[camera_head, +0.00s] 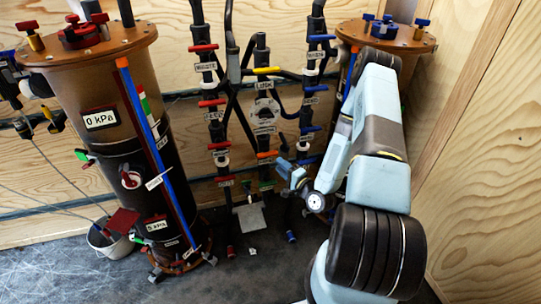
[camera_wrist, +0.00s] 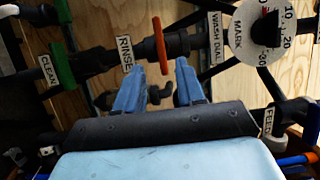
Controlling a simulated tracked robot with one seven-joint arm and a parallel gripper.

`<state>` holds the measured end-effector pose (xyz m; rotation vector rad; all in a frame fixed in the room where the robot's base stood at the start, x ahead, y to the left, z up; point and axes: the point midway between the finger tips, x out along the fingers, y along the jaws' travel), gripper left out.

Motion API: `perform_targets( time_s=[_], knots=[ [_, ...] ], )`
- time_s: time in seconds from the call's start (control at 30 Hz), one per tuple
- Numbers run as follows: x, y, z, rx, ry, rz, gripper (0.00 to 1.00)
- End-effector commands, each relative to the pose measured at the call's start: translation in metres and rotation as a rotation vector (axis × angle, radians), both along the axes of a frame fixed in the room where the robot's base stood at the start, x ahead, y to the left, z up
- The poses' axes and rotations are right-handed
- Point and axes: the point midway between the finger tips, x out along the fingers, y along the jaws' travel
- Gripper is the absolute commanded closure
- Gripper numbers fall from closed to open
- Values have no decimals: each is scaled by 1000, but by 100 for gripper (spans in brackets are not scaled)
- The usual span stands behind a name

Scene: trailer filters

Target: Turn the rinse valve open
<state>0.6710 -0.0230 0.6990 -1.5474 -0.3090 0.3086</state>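The rinse valve has an orange-red handle (camera_wrist: 159,45) on a dark pipe, beside a white RINSE label (camera_wrist: 126,54) in the wrist view. In the head view an orange handle (camera_head: 267,154) below the dial appears to be the same valve. My gripper (camera_wrist: 160,72) is open, its two blue fingers apart. The fingertips lie either side of the handle's lower end in the wrist view, with nothing visibly clamped between them. Contact and depth cannot be told. In the head view my gripper (camera_head: 282,165) is just right of the orange handle, partly hidden by its own body.
A green handle (camera_wrist: 61,64) by the CLEAN label and a round dial (camera_wrist: 266,30) flank the valve. Pipes with red handles (camera_head: 212,103) and blue handles (camera_head: 314,89) stand close on both sides. Large filter tanks (camera_head: 105,75) stand left and right.

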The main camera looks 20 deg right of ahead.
Motion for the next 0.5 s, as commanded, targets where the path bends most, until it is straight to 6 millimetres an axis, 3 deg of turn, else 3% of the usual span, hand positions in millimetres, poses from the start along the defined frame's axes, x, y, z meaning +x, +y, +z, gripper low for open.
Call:
perform_targets(
  time_s=[0.3, 0.5],
  knots=[
    [52, 22, 0, -2, -2, 3, 62],
    [76, 32, 0, -3, 0, 1, 62]
  ],
)
